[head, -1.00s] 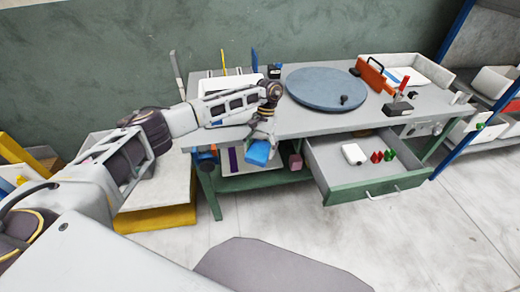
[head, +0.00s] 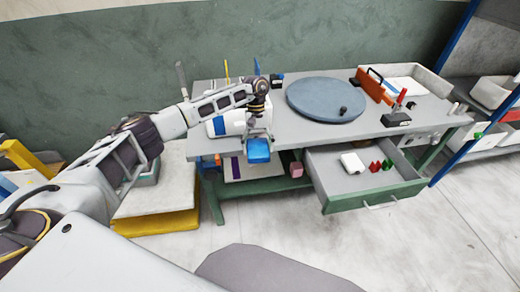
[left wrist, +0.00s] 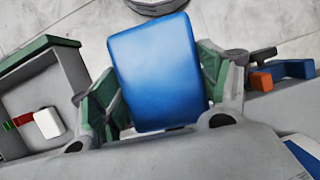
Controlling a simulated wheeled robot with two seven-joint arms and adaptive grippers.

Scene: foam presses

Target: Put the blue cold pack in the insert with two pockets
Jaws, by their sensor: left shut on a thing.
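The blue cold pack (head: 258,150) is a flat blue block with rounded corners. My left gripper (head: 258,135) is shut on it and holds it just off the table's front edge. In the left wrist view the blue cold pack (left wrist: 158,75) sits between the two green-padded fingers of my left gripper (left wrist: 158,95). An insert with two pockets cannot be made out for certain. My right gripper is not in view.
The grey table (head: 285,120) bears a round blue disc (head: 326,98) and an orange piece (head: 375,88). An open drawer (head: 372,195) juts out at the right, holding a white block (head: 352,163) and small red and green pieces. A white item stands behind my left arm.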

